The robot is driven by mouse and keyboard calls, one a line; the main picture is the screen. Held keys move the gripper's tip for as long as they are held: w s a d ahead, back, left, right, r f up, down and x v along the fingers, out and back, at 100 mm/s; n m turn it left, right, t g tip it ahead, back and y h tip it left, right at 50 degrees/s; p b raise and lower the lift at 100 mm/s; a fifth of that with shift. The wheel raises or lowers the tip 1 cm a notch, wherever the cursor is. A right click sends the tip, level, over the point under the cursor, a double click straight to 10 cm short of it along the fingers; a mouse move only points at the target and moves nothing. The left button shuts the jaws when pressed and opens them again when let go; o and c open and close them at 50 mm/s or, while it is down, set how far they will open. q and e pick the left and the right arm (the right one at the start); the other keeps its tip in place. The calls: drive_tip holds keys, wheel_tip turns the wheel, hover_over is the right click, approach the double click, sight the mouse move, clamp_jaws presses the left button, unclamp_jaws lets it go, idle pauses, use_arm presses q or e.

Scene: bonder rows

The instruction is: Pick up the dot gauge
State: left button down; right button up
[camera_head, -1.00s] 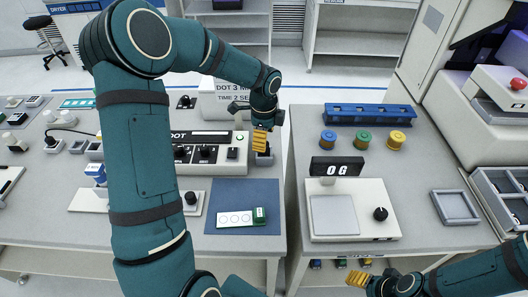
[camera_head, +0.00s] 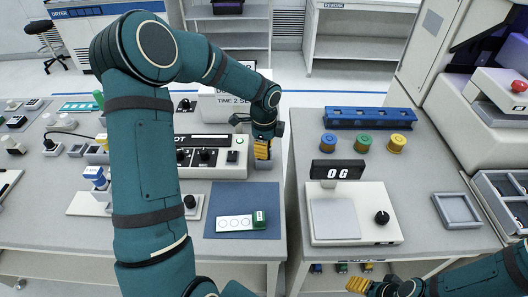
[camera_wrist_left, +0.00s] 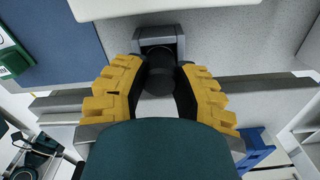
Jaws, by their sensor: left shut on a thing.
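A black cylindrical piece (camera_wrist_left: 158,78), which I take to be the dot gauge, stands at a small grey square holder (camera_wrist_left: 158,36) in the left wrist view. My left gripper (camera_wrist_left: 159,85) has its yellow fingers on both sides of it and is shut on it. In the head view my left gripper (camera_head: 262,150) points down at the right edge of the left bench, and its fingers hide most of the piece. My right gripper (camera_head: 358,285) is low at the bottom, in front of the right bench; its finger gap is unclear.
A blue mat (camera_head: 222,194) with a white three-circle card (camera_head: 233,224) and green block (camera_head: 259,219) lies nearby. The dispenser box (camera_head: 215,142) is left of the gripper. A scale (camera_head: 368,228) and colored spools (camera_head: 363,142) stand on the right bench, across a gap.

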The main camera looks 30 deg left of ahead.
use_arm(q)
wheel_tip(320, 180, up, 10)
drive_tip(key=shift+p, duration=1.05)
drive_tip(key=shift+r, duration=0.1)
wheel_tip(320, 180, up, 6)
drive_tip(key=p, duration=0.5)
drive_tip(key=shift+f, duration=0.2)
